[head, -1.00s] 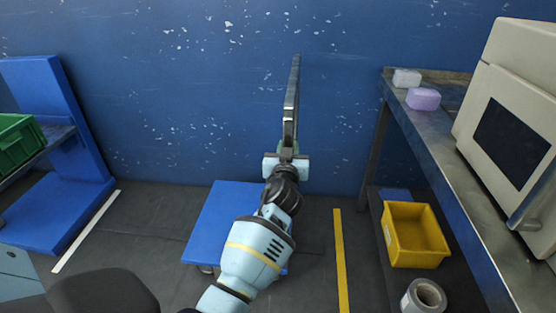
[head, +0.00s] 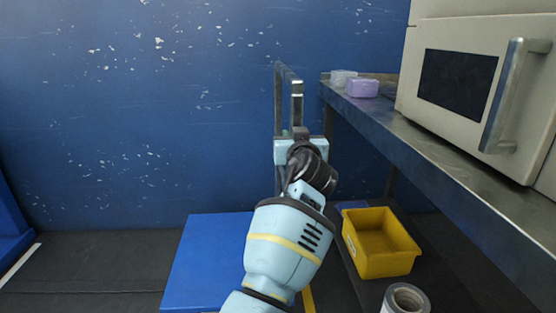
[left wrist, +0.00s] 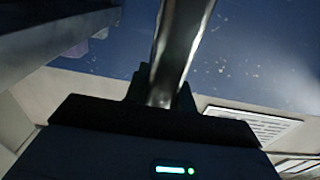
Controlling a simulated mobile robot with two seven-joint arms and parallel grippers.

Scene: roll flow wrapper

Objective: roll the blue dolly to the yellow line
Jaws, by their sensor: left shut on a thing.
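The blue dolly (head: 205,262) stands on the dark floor by the blue wall. Its upright metal handle (head: 297,102) rises at its right. My left gripper (head: 300,135) is shut on the handle, partway down. In the left wrist view the handle (left wrist: 176,50) runs up from between the dark jaws (left wrist: 160,95). The yellow line (head: 308,299) shows only as a short piece at the bottom, right of my forearm. My arm hides the dolly's right edge, so the gap to the line cannot be told. My right gripper is not in view.
A metal bench (head: 440,140) at the right carries a beige machine (head: 480,85) and a purple block (head: 363,88); its edge is close to the handle. Below are a yellow bin (head: 380,250) and a grey roll (head: 405,299). Floor left of the dolly is clear.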

